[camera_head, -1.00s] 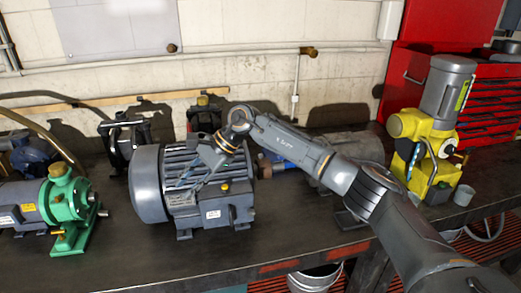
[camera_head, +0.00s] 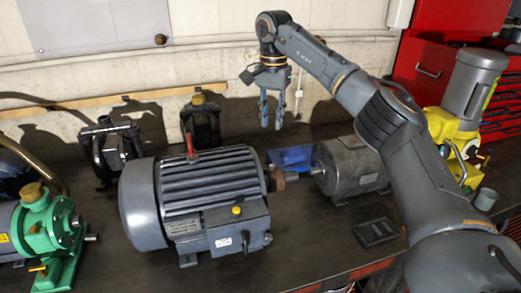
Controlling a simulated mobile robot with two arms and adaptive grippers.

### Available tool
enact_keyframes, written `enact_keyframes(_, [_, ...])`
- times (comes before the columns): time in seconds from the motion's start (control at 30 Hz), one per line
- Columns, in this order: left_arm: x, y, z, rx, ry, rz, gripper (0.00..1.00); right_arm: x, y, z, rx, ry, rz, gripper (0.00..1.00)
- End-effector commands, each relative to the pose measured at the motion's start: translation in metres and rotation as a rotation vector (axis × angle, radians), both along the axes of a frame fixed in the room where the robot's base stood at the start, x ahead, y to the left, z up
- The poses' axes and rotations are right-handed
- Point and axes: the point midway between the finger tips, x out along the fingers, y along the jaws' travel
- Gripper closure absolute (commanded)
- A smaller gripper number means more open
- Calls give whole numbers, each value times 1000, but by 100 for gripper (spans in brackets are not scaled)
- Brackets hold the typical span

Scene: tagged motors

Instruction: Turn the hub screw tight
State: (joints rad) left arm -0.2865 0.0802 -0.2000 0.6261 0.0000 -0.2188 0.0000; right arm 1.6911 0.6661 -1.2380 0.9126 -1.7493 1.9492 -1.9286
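The hub (camera_head: 277,180) is a small brownish piece on the shaft at the right end of the large grey finned motor (camera_head: 210,190). Its screw is too small to make out. A silver shaft (camera_head: 300,175) runs from the hub to a smaller grey cylindrical unit (camera_head: 352,168). My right gripper (camera_head: 271,126) hangs with its fingers down, above and behind the shaft in the picture. Its two fingers are apart with nothing between them. It touches neither hub nor motor. My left gripper is out of view.
A green pump (camera_head: 48,232) stands at the left, and a yellow machine with a grey motor (camera_head: 470,95) at the right. A blue object (camera_head: 292,157) lies behind the shaft. A flat black plate (camera_head: 376,232) lies on the bench. Red drawers (camera_head: 450,60) stand behind.

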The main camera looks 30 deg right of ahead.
Motion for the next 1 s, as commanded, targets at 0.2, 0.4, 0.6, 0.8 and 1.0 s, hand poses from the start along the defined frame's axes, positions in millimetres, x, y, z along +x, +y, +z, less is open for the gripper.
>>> enact_keyframes(0.2, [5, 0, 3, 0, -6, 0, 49, -1, -3, -11, -6, 5, -1, 74])
enact_keyframes(0.4, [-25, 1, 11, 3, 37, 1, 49, -3, -3, -49, -4, 8, -1, 74])
enact_keyframes(0.6, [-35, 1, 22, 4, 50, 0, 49, -3, -2, -91, -4, 7, -2, 74])
enact_keyframes(0.8, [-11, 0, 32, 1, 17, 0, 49, -3, -2, -122, -3, 5, -2, 74])
enact_keyframes(1.0, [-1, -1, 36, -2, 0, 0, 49, -3, -2, -136, -4, 2, -2, 74])
